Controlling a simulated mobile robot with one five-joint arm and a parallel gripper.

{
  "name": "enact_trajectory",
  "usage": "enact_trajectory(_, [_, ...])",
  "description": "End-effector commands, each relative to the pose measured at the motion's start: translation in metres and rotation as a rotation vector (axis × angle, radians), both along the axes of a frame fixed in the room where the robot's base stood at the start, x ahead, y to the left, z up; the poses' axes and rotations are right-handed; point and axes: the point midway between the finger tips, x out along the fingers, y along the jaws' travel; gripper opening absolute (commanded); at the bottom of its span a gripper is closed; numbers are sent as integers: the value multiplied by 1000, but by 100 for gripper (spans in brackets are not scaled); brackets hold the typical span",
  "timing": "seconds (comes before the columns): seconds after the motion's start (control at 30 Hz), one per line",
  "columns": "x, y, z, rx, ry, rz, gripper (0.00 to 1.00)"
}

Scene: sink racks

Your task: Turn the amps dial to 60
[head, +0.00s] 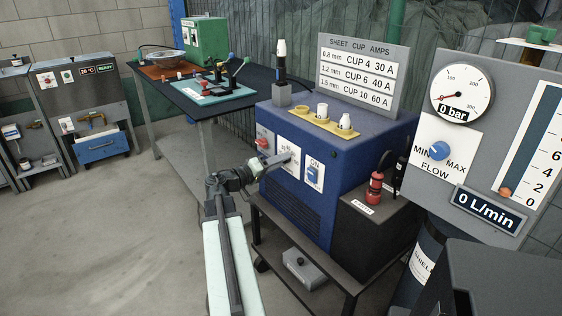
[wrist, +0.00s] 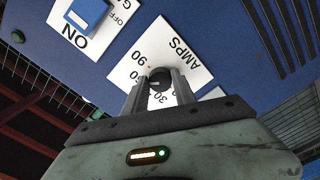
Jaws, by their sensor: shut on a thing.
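The blue welding machine (head: 318,140) stands on a dark cart. Its white amps panel (wrist: 185,53) is on the front face, with numbers printed around the dark amps dial (wrist: 159,78). In the wrist view the marks 90, 60 and 30 show, partly covered by my fingers. My gripper (wrist: 158,90) is shut on the dial, one finger on each side. A small red mark shows by the dial's edge; the exact setting cannot be told. In the head view my gripper (head: 276,160) reaches the panel from the left and hides the dial.
An ON/OFF switch (head: 314,173) sits right of the amps panel. A flow board (head: 440,150) stands at right. The left floor is open.

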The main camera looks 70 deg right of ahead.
Motion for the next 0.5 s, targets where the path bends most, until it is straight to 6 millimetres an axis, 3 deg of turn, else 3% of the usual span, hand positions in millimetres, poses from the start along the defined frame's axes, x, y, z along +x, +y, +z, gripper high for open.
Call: enact_trajectory(0.5, [-3,1,-1,-17,-31,-9,0])
